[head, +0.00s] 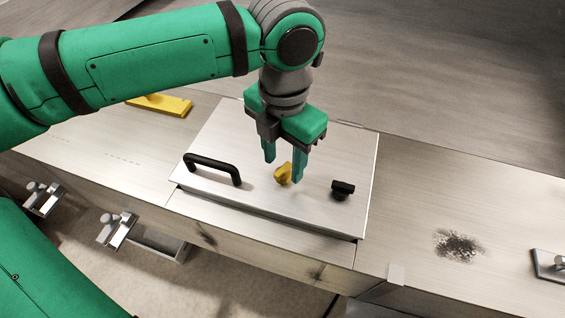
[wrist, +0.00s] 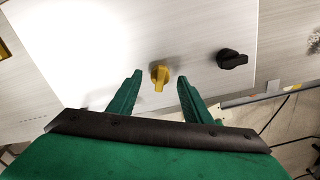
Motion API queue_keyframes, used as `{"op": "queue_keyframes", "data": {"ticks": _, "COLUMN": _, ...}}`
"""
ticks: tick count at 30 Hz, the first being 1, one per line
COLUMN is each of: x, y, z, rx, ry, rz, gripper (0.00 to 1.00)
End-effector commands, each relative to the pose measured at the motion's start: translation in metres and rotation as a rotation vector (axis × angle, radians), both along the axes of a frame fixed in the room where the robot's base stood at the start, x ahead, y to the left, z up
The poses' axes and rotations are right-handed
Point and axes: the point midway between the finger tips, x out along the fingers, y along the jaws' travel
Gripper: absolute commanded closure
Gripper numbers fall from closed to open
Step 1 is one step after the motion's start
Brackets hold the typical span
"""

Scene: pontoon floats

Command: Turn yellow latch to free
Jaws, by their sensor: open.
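The yellow latch (head: 284,173) is a small knob on the flat metal lid (head: 240,135), right of the lid's middle. It also shows in the wrist view (wrist: 159,77), its tab pointing toward the bottom of that picture. My gripper (head: 283,170) points down over the lid with its fingers apart. In the wrist view the latch appears in the gap between the fingertips (wrist: 155,82), with clear space on both sides. I cannot tell exactly how high the fingertips are above the lid. In the head view the right finger passes close to the latch's edge.
A black latch (head: 342,189) sits right of the yellow one, also in the wrist view (wrist: 232,59). A black handle (head: 212,168) stands on the lid's left. A yellow bar (head: 162,104) lies behind. A dark speckled patch (head: 458,245) marks the deck at right.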

Motion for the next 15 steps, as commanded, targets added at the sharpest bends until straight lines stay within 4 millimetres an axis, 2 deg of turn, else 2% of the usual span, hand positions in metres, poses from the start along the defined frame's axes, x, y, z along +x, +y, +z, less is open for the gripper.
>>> {"op": "queue_keyframes", "data": {"ticks": 6, "x": 0.0, "y": 0.002, "z": -0.017, "rx": -0.001, "ry": 0.0, "rz": 0.005, "gripper": 0.55}}
{"op": "queue_keyframes", "data": {"ticks": 15, "x": 0.0, "y": 0.003, "z": -0.019, "rx": -0.001, "ry": 0.0, "rz": 0.007, "gripper": 0.55}}
